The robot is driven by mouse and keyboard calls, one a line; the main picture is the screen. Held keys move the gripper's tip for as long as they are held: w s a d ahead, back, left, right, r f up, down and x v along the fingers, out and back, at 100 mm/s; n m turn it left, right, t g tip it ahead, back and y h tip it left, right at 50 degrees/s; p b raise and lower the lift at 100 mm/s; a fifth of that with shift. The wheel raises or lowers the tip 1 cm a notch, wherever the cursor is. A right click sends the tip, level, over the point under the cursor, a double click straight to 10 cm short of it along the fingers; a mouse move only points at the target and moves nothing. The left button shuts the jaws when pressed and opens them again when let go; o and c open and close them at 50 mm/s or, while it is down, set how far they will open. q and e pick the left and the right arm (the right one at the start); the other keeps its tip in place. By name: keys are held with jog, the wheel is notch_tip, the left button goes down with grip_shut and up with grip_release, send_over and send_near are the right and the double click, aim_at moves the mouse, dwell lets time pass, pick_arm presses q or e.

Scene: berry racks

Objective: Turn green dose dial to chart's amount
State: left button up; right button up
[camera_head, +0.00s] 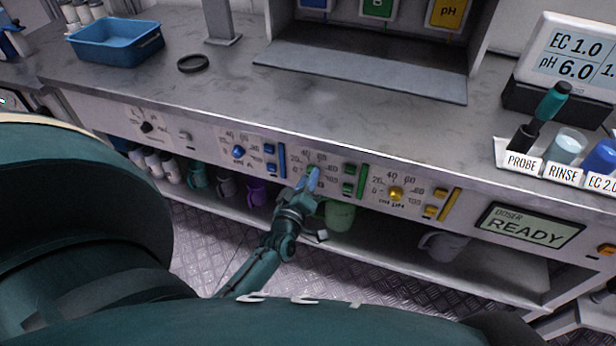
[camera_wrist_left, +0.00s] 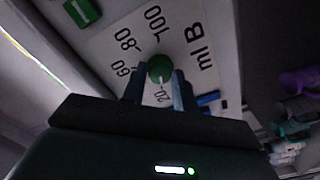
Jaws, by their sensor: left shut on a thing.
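The green dose dial (camera_wrist_left: 159,67) sits on a white scale plate marked 20, 60, 80, 100 and "ml B" in the left wrist view. A short pale mark on the dial seems to face the 20 side; its exact reading is hard to tell. My left gripper (camera_wrist_left: 155,90) is shut on the dial, one finger on each side. In the head view my left gripper (camera_head: 311,180) reaches up to the panel and mostly covers the dial. My right gripper is not in view. No dose chart can be made out.
A blue dial (camera_head: 238,152) is left of the green one and a yellow dial (camera_head: 395,194) right of it. Green buttons (camera_head: 348,180) sit close beside my gripper. The doser display (camera_head: 526,228) reads READY. A green mug (camera_head: 340,216) stands on the shelf below.

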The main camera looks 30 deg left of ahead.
pick_arm(q)
jog(key=shift+m, duration=0.6)
jog(key=o, duration=1)
jog(key=shift+c, duration=0.2)
jog(key=v, duration=1.3)
jog(key=shift+d+p, duration=0.15)
jog(key=shift+p, duration=0.15)
